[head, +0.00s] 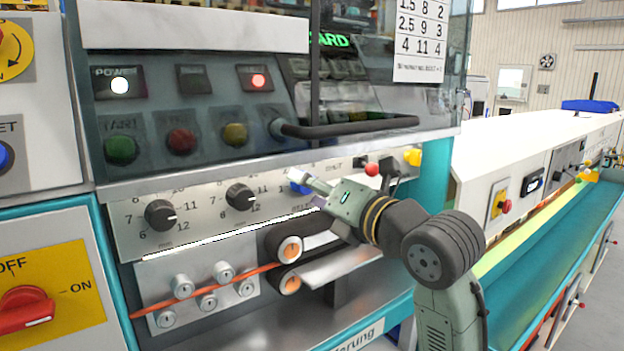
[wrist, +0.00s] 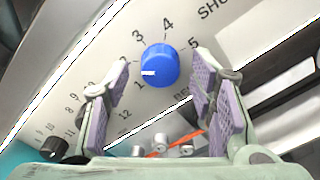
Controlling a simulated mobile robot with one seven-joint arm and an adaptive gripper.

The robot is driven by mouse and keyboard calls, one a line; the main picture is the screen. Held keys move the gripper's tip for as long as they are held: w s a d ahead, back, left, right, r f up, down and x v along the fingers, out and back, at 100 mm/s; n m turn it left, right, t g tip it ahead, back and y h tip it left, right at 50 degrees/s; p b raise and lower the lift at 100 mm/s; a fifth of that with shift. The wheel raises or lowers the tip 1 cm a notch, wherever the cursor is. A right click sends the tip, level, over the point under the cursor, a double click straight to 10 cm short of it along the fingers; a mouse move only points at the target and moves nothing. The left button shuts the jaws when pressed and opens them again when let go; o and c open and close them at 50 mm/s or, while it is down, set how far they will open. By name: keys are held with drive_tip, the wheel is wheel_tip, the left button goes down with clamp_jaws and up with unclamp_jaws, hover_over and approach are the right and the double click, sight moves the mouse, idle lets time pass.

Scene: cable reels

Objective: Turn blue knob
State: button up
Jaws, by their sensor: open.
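The blue knob (wrist: 160,65) sits on the light panel (wrist: 85,75) in the wrist view, with numbers 1 to 5 around it. Its white mark points left, near the 1. In the head view the blue knob (head: 299,187) shows only partly, behind my gripper (head: 308,190). My gripper is open and empty, and its two purple-padded fingers (wrist: 158,95) also show in the wrist view. The fingers stand to the left and right of the knob's lower side, apart from it. I cannot tell the exact depth between fingertips and knob.
Two black knobs (head: 161,214) (head: 240,196) are on the same panel to the left. Below are rollers with an orange cable (head: 210,287). Above is a clear cover with a black handle (head: 345,127). A red-tipped lever (head: 372,169) is just right of my gripper.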

drive_tip(key=shift+w+a, duration=0.15)
drive_tip(key=shift+w, duration=0.1)
drive_tip(key=shift+c, duration=0.5)
drive_tip(key=c, duration=1.1)
